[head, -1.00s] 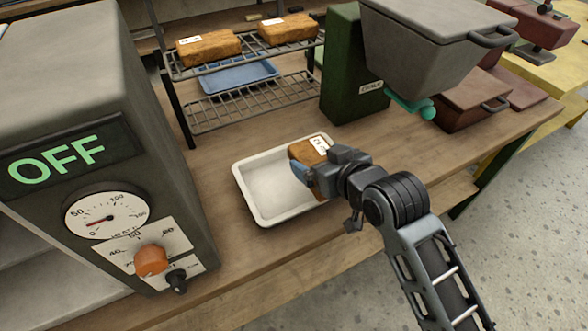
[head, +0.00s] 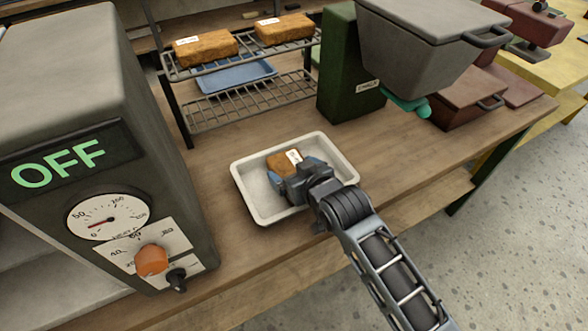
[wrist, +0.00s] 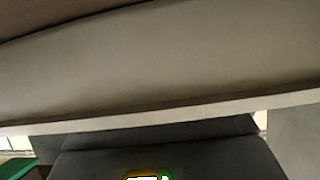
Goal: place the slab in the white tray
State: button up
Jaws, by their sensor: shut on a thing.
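The slab (head: 283,161) is a brown block with a white label on top. My gripper (head: 294,169) is shut on it, with blue fingertips at its sides. The white tray (head: 245,192) lies on the wooden bench, and the slab is within its outline in the head view. I cannot tell whether the slab touches the tray's floor. My gripper hides the slab's near side and part of the tray. Neither slab nor tray can be made out in the wrist view.
A grey machine (head: 70,70) reading OFF, with a dial and orange knob, stands left. A wire rack (head: 240,107) behind holds two similar brown blocks and a blue tray (head: 236,77). A green machine with a grey hopper (head: 420,40) stands right. Bench right of the tray is clear.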

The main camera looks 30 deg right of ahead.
jog(key=shift+f, duration=0.1)
jog(key=o, duration=1)
jog(key=shift+r, duration=0.2)
jog(key=v, duration=1.2)
jog(key=shift+f+b, duration=0.1)
jog(key=shift+b, duration=0.2)
